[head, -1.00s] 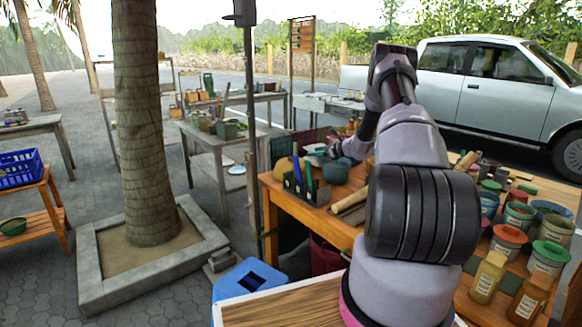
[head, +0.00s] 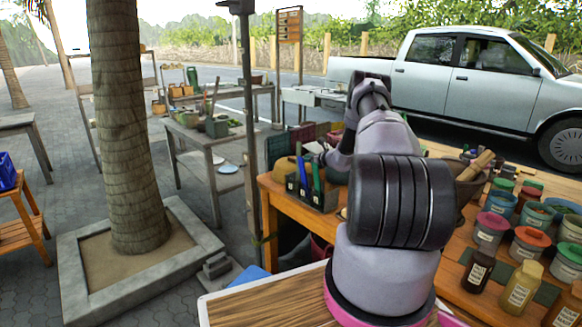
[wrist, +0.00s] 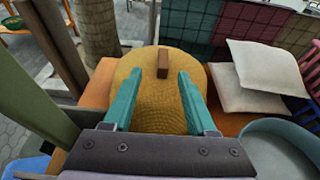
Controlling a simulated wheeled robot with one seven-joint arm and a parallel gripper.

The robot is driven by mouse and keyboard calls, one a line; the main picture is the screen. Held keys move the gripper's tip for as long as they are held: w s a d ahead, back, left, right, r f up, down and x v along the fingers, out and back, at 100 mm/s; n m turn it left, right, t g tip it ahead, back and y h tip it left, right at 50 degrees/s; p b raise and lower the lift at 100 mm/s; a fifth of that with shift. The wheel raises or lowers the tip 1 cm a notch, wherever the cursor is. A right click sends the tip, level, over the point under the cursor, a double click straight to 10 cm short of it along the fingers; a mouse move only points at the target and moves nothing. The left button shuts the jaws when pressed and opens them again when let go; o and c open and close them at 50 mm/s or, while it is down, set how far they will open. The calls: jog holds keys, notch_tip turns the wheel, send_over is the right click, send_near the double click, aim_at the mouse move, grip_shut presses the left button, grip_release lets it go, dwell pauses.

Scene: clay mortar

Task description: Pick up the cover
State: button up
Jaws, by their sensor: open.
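The cover (wrist: 150,100) is a round, yellow woven lid with a small upright brown wooden handle (wrist: 163,62). It lies on the orange wooden table in the wrist view, and a tan edge of it shows behind the tool box in the head view (head: 284,168). My gripper (wrist: 160,74) is open, with its two teal fingers spread above the cover. The handle stands between and slightly beyond the fingertips in the picture, apparently untouched. The near part of the cover is hidden behind the gripper body. In the head view my arm hides most of the area around the gripper.
Two pale cushion-like pads (wrist: 258,75) and a blue-grey bowl (wrist: 280,150) are right of the cover. Teal and maroon crates (wrist: 187,25) stand behind it. A dark tool box (head: 318,196) and several paint pots (head: 491,228) share the table (head: 272,203). A post (head: 252,130) stands beside it.

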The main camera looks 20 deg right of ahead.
jog(key=shift+d+x, duration=0.15)
jog(key=shift+x, duration=1.75)
jog(key=shift+d+x, duration=0.15)
jog(key=shift+x, duration=1.7)
jog(key=shift+f, duration=0.15)
grip_shut()
